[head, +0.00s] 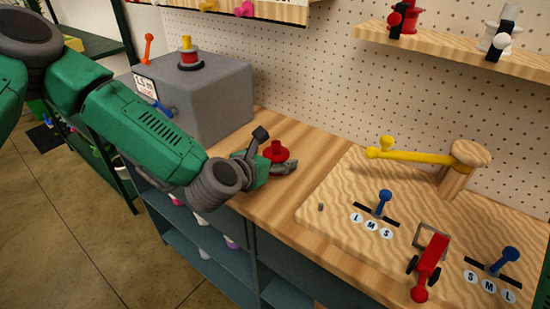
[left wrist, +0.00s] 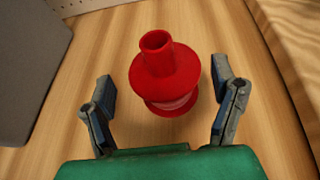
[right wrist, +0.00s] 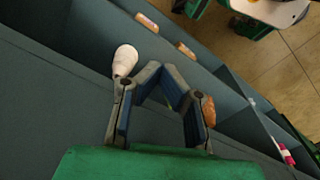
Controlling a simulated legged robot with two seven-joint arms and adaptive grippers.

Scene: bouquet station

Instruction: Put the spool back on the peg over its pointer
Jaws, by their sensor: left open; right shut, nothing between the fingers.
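The red spool (head: 277,152) stands upright on the wooden bench, with a narrow neck on a wide flange. In the left wrist view the spool (left wrist: 165,75) is between and slightly beyond my left gripper's fingers, with a gap on both sides. My left gripper (head: 273,151) is open, low over the bench. The fingers also show in the left wrist view (left wrist: 165,95). My right gripper (right wrist: 164,72) is shut and empty, above a blue-grey shelf unit. Blue pointers (head: 383,200) (head: 507,258) stand in lettered slots on the board. I cannot tell which peg is the spool's.
The wooden board (head: 335,190) carries a yellow arm (head: 415,156) on a post and a red piece (head: 430,262). A wall shelf (head: 450,50) hangs above.

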